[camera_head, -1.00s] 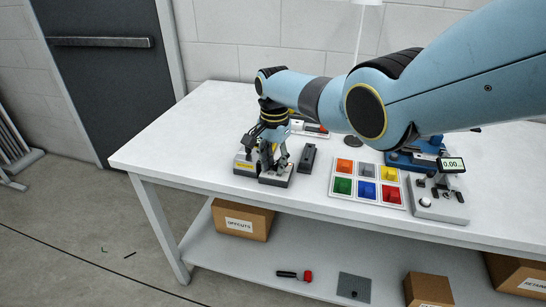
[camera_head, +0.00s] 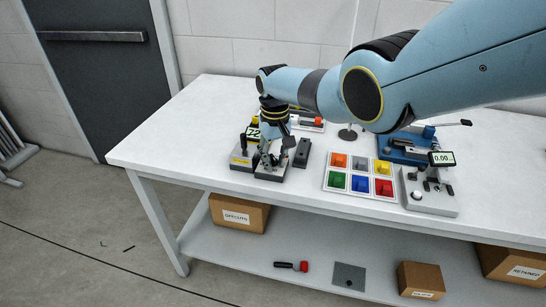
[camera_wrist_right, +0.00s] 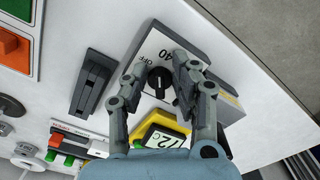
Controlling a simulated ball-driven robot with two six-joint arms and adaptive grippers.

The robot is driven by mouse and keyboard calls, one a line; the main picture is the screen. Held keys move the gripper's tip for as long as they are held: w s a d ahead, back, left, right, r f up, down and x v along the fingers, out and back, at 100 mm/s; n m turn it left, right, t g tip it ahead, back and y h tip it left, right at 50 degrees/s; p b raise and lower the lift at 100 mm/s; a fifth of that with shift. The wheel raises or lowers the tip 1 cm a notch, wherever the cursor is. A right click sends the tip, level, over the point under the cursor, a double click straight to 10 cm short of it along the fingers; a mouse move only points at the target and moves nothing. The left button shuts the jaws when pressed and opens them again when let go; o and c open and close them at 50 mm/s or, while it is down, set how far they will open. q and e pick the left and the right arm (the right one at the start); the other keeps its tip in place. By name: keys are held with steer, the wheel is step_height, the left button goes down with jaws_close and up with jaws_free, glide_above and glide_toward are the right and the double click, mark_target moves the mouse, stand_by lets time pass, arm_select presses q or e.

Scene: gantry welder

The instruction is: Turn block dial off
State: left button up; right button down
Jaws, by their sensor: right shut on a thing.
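The block dial (camera_wrist_right: 160,82) is a black knob with a ridge, on a grey block marked OFF and 40 in the right wrist view. Which mark it points at is hard to tell. In the head view the block (camera_head: 270,175) sits near the table's front edge, with the dial largely hidden. My right gripper (camera_wrist_right: 160,70) has a finger on each side of the knob and is shut on it. In the head view, my right gripper (camera_head: 268,154) reaches down over the block. My left gripper is not in view.
A yellow meter (camera_wrist_right: 159,136) with a lit display stands close beside the block. A dark bar-shaped object (camera_head: 302,153) lies right of it. A tray rim (camera_head: 325,172) with coloured compartments and a grey gauge (camera_head: 430,200) are further right. The table's left end (camera_head: 165,140) is clear.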

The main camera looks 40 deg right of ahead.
mark_target(278, 164)
steer(key=n, duration=0.3)
steer(key=d+n, duration=0.1)
steer(key=n, duration=0.2)
steer(key=shift+n, duration=0.3)
stand_by(0.4)
steer(key=c, duration=1.4)
jaws_free()
steer(key=shift+r, duration=0.1)
step_height(278, 164, up, 12)
steer(key=shift+f, duration=0.1)
